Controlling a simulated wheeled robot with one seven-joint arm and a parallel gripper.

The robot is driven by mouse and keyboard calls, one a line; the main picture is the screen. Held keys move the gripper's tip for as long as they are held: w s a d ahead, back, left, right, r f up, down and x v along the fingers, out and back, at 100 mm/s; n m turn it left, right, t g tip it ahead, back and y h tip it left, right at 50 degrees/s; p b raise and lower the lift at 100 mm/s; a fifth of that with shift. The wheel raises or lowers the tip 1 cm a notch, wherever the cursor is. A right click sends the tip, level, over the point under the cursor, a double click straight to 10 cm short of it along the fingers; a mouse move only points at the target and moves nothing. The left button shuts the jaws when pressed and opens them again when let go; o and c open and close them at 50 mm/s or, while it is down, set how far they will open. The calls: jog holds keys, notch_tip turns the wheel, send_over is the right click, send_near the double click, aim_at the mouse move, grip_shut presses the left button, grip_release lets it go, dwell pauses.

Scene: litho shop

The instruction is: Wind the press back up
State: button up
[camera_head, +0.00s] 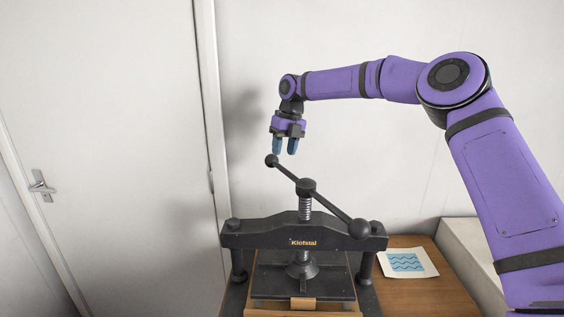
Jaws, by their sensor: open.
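The black screw press (301,238) stands on the wooden table, with "Klofstal" lettered on its crossbeam. Its bar handle (327,204) runs across the top of the screw, with a ball at each end, one at upper left and one at lower right. Several turns of the screw (305,209) show between the handle hub and the crossbeam. The pressing plate (302,284) sits low in the frame, over a wooden piece. My gripper (284,150) points down, open and empty, just above the upper-left ball (271,160). I cannot tell whether they touch.
A printed sheet with blue waves (406,263) lies on the wooden table (428,297) right of the press. A pale ledge (470,255) stands at the right. A white door (110,150) and bare wall are behind. The air left of the press is clear.

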jog(key=r, duration=0.5)
jog(key=shift+w+d, duration=0.25)
jog(key=shift+d, duration=0.15)
